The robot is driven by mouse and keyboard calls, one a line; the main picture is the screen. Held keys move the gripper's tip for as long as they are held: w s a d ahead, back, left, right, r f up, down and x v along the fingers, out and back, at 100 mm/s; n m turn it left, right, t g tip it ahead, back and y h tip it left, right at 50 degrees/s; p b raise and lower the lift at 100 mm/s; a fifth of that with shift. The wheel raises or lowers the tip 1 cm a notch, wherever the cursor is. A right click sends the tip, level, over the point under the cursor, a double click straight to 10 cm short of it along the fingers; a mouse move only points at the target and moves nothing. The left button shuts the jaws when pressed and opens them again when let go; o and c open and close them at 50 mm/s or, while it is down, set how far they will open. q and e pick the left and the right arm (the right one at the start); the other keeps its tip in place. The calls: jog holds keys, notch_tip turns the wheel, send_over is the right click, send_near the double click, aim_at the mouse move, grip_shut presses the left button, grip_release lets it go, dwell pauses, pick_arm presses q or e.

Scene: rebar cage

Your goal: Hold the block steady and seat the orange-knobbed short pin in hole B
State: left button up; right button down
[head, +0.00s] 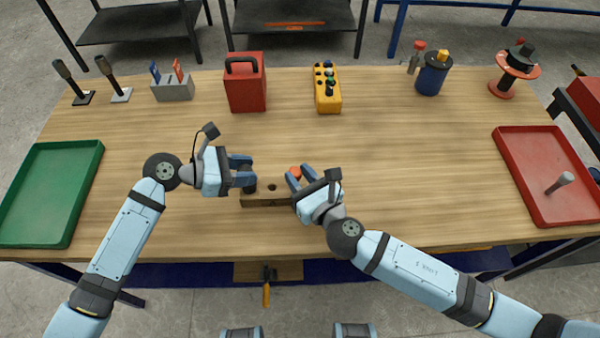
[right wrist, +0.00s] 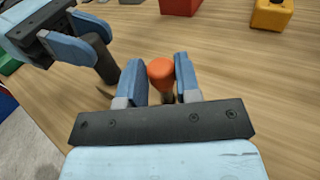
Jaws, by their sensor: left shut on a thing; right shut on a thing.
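The wooden block (head: 262,201) lies near the table's front middle, with one dark open hole (head: 272,187) visible on top. I cannot read any hole letter. My left gripper (head: 246,175) is shut on a dark upright cylinder (head: 250,187) at the block's left end; the cylinder also shows in the right wrist view (right wrist: 106,66). My right gripper (head: 295,177) is shut on the orange-knobbed pin (right wrist: 161,73), whose knob shows between the fingers. The pin looks upright beside the hole, over the block's right part. Its lower end is hidden, and my right gripper covers the block's right end.
A red tray (head: 517,180) with a grey pin (head: 559,183) is at right; a green tray (head: 20,225) is at left. A red box (head: 262,95), a yellow control box (head: 327,101) and a blue canister (head: 432,80) stand at the back. The table between is clear.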

jog(key=shift+f, duration=0.4)
jog(key=c, duration=0.8)
grip_release()
jog(key=shift+o, duration=0.2)
jog(key=v, duration=1.2)
jog(key=shift+f, duration=0.1)
